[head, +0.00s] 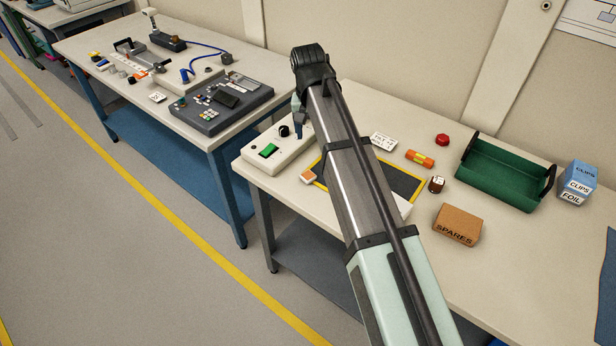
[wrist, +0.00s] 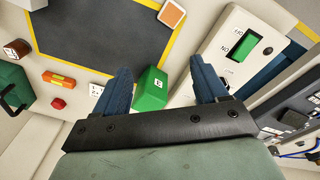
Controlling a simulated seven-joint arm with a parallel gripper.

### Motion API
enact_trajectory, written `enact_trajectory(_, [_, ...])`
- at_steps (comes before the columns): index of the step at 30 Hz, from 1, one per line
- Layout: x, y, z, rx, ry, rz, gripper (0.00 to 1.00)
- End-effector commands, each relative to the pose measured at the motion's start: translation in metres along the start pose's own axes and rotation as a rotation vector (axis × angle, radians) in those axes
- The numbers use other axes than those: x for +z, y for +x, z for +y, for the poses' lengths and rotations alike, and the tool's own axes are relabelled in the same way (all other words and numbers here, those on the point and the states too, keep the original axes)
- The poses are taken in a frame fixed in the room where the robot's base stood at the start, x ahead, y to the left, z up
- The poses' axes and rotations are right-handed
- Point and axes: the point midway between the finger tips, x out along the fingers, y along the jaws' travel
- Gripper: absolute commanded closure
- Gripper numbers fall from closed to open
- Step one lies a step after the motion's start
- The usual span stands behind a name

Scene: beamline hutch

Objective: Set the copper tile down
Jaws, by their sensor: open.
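A small square tile with a copper-orange face and pale edges (head: 309,174) lies at the left border of the dark, yellow-edged mat (head: 404,184). It also shows at the top of the wrist view (wrist: 172,13), beside the mat's yellow edge. My gripper (head: 297,104) is above the back of the bench, partly hidden by my arm in the head view. In the wrist view its two blue fingers (wrist: 163,80) are spread and empty, apart from the tile.
A pale switch box with a green rocker (head: 268,150) stands left of the mat.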

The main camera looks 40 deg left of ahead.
Motion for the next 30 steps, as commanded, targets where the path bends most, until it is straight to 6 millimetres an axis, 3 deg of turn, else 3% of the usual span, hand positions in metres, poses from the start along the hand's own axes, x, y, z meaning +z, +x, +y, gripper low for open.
enact_trajectory(6, [0.012,-0.001,-0.016,-0.09,-0.416,-0.046,0.28])
enact_trajectory(13, [0.015,-0.001,-0.015,-0.102,-0.716,-0.047,0.28])
enact_trajectory(20, [0.016,0.005,-0.016,-0.104,-0.813,-0.043,0.28])
enact_trajectory(30, [0.021,0.057,-0.02,-0.103,-0.813,-0.044,0.28])
